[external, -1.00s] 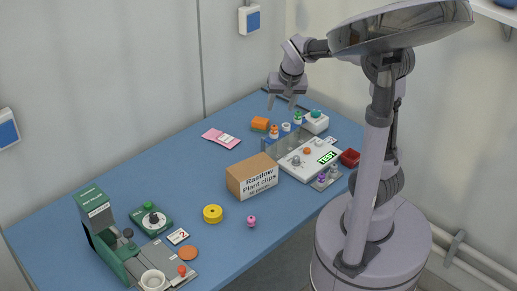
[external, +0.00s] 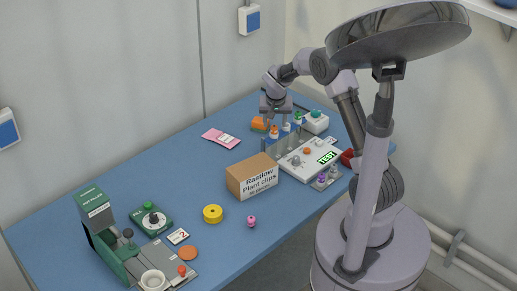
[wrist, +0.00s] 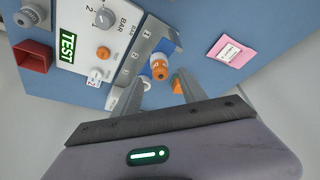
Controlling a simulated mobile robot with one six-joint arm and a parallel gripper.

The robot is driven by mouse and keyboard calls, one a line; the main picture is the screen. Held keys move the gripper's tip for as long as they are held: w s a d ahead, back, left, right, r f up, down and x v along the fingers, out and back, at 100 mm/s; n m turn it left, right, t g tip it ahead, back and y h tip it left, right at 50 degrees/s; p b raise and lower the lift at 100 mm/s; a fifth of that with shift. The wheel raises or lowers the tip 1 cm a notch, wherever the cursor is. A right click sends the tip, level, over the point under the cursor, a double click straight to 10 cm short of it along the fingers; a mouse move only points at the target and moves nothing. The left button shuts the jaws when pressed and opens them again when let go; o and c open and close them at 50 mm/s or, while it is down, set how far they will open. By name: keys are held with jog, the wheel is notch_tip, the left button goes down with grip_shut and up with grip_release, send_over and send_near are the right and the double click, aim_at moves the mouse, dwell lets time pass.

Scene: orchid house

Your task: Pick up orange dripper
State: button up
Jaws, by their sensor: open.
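The orange dripper (external: 274,133) stands upright at the left of a short row of drippers behind the white test unit (external: 305,157). In the wrist view the orange dripper (wrist: 159,69) shows its orange top and a pale band, between and just beyond my fingertips. My gripper (external: 276,121) is open and points down above the row, close over the orange dripper. In the wrist view my gripper (wrist: 158,88) has one finger on each side, with nothing held. I cannot tell whether a finger touches the dripper.
A white dripper (external: 286,127) and a green dripper (external: 298,118) stand close to the right. A Plant clips carton (external: 252,177) stands in front. A red bin (external: 347,158) is at the right.

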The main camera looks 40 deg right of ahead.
aim_at(274, 126)
jog(key=x, duration=0.3)
jog(key=shift+w+f, duration=0.1)
jog(key=shift+f, duration=0.05)
jog(key=shift+c, duration=0.2)
grip_shut()
jog(key=shift+r, duration=0.25)
